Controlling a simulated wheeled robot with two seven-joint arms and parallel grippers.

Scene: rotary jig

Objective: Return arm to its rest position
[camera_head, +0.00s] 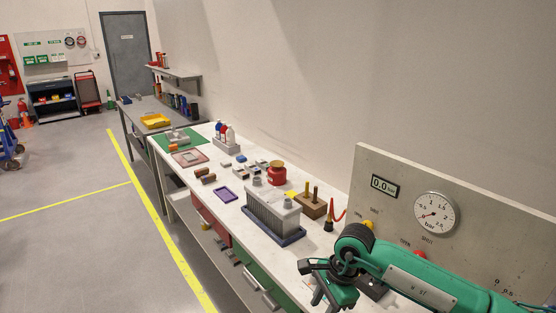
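My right arm (425,290), green with dark joints, reaches in from the lower right and bends at a dark wrist. My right gripper (316,283) hangs low over the bench's front part, before the gauge panel. Its dark fingers are small and partly overlapped by the wrist, so I cannot tell whether they are open or shut. No object is seen between them. My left gripper is not in view.
A grey panel (390,165) with a dial gauge (436,214) and buttons stands behind my arm. The white bench (215,172) holds a grey finned block (272,212), a red pot (277,174) and a wooden peg block (312,207). Open floor (80,235) lies left.

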